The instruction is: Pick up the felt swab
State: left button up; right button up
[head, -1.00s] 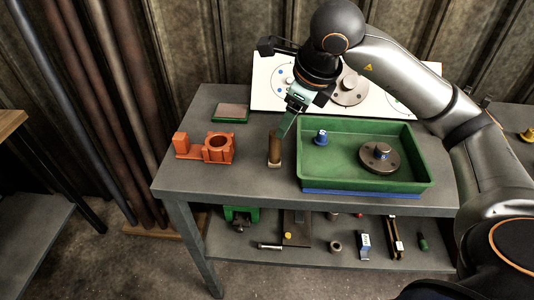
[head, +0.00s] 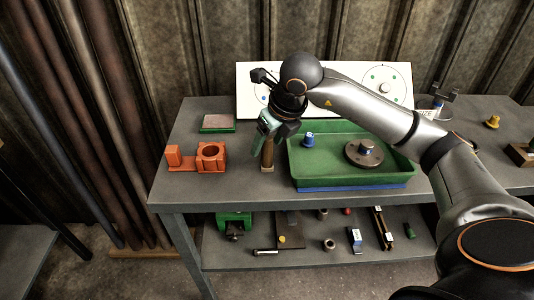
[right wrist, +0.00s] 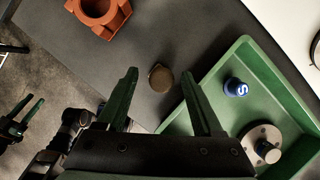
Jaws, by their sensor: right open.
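A brown upright cylinder (head: 267,153), seemingly the felt swab, stands on the grey bench between the orange fixture and the green tray. In the right wrist view its round brown top (right wrist: 161,77) lies just beyond and between the fingertips. My right gripper (head: 266,133) is above it, pointing down; its green fingers (right wrist: 162,85) are apart with nothing clamped. In the head view the fingers partly cover the cylinder's upper end. A dark jaw-like shape (right wrist: 20,122) at the left of the right wrist view may be my left gripper; its opening is unclear.
The orange fixture (head: 211,157) is left of the cylinder. The green tray (head: 345,184), close on its right, holds a blue-capped piece (head: 308,140) and a flanged disc (head: 364,154). A white board (head: 345,75) stands behind. Several parts lie on the lower shelf (head: 300,257).

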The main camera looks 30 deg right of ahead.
aim_at(264, 155)
jog(key=x, duration=0.5)
jog(key=shift+d+f, duration=0.1)
jog(key=shift+f, duration=0.3)
jog(key=shift+s, duration=0.1)
grip_shut()
jog(key=shift+r, duration=0.1)
